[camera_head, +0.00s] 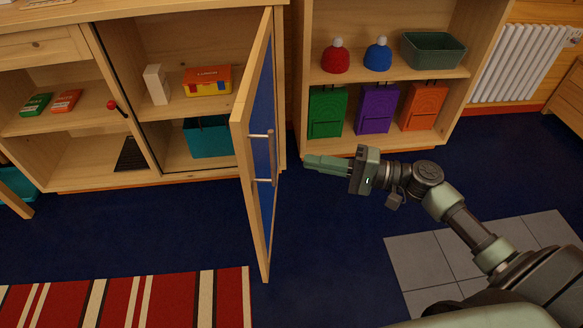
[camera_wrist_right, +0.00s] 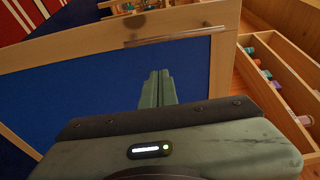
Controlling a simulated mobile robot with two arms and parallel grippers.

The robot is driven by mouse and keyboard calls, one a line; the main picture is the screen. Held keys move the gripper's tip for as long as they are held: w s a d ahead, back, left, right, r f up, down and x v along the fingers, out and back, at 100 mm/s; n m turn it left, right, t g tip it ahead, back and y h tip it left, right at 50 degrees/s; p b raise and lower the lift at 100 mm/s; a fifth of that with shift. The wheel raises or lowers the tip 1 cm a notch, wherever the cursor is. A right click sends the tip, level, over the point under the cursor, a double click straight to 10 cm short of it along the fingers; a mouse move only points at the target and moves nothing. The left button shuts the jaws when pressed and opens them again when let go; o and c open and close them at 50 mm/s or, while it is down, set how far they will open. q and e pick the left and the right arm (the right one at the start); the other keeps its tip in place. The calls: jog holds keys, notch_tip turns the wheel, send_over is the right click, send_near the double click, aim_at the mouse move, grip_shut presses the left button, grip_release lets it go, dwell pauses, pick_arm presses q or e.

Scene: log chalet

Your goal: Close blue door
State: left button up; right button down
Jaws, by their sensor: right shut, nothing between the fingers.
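The blue door (camera_head: 262,115) has a pale wooden frame and a blue panel. It stands swung open, out from the cabinet, seen nearly edge-on in the head view. Its metal bar handle (camera_head: 272,158) is on the face toward the right. In the right wrist view the door's blue panel (camera_wrist_right: 85,95) fills much of the picture, with the handle (camera_wrist_right: 175,37) above. My right gripper (camera_head: 308,162) is shut and empty, to the right of the door near handle height, its fingers pointing left at it. A small gap shows between fingertips and handle. My left gripper is not in view.
The open cabinet holds a yellow-and-red box (camera_head: 207,81), a white carton (camera_head: 156,85) and a teal bin (camera_head: 208,138). A shelf unit (camera_head: 390,80) with hats and coloured backpacks stands right of the door. A striped rug (camera_head: 130,300) lies at front left. Blue floor around the door is clear.

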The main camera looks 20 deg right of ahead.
aim_at(274, 155)
jog(key=shift+w+a, duration=0.2)
jog(key=shift+a, duration=1.2)
jog(key=shift+w+a, duration=0.2)
jog(key=shift+a, duration=1.2)
jog(key=shift+a, duration=0.1)
